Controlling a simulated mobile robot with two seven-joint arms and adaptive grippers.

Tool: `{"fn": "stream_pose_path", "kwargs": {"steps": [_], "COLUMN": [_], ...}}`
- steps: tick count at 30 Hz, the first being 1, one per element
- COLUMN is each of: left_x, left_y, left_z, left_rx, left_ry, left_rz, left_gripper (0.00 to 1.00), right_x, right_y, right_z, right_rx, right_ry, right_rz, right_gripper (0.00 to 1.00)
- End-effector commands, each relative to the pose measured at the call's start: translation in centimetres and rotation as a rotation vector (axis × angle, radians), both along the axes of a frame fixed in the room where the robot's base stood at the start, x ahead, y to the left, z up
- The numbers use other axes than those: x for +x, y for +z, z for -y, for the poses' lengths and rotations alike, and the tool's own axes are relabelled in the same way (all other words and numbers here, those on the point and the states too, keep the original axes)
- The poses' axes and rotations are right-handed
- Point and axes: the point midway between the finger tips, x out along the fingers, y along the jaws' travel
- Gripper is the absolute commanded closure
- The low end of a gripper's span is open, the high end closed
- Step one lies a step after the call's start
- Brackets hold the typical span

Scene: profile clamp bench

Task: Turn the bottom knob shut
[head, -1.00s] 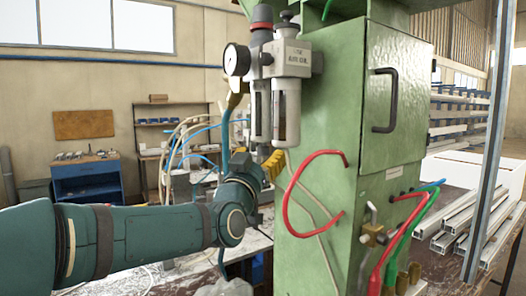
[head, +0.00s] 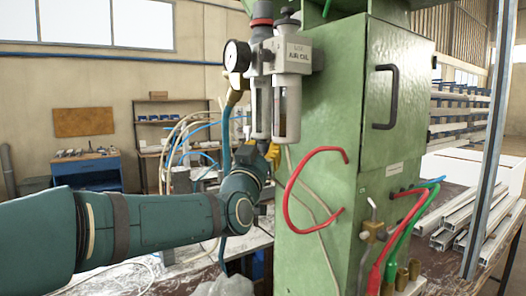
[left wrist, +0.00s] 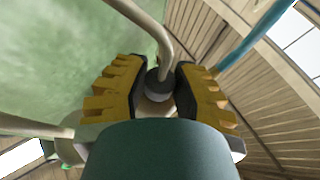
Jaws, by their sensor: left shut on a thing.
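The air unit (head: 299,55) hangs on the green machine column, with a red-ringed cap, a dial gauge (head: 237,56) and two hanging bowls. My left gripper (head: 262,152) is right under the bowls, its arm coming in from the left. In the left wrist view its yellow-backed, dark-padded fingers (left wrist: 158,92) are shut on the bottom knob (left wrist: 158,83), a small dark grey round piece with a pale hose or rod beside it. In the head view the knob is hidden by the gripper and bowl. My right gripper is not in view.
A red hose (head: 291,198) loops out of the green column (head: 320,245) just right of the gripper. A blue hose (head: 226,145) hangs close to its left. A brass valve (head: 372,233) and metal profiles (head: 470,215) are at the right.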

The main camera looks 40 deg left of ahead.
Motion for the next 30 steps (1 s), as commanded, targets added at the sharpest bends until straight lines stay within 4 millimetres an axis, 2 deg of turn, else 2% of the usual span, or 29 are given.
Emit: {"fn": "stream_pose_path", "kwargs": {"steps": [10,21,22,24,30], "left_x": [-0.02,-0.05,-0.05,-0.05,-0.03], "left_y": [0.20,0.19,0.19,0.17,0.10], "left_z": [-0.03,-0.06,-0.06,-0.06,-0.04], "left_rx": [0.002,0.002,0.002,0.002,0.001], "left_ry": [0.134,0.147,0.147,0.147,0.147], "left_rz": [0.003,0.002,0.002,0.002,0.000], "left_gripper": [1.00,1.00,0.60,0.41,0.41], "right_x": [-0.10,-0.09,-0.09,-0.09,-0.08], "right_y": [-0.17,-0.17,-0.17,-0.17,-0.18], "right_z": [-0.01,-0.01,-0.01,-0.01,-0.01], "right_rx": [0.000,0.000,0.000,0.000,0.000], "right_ry": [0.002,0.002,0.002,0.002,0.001], "right_rz": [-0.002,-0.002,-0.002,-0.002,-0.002], "right_gripper": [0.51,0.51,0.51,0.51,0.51]}}
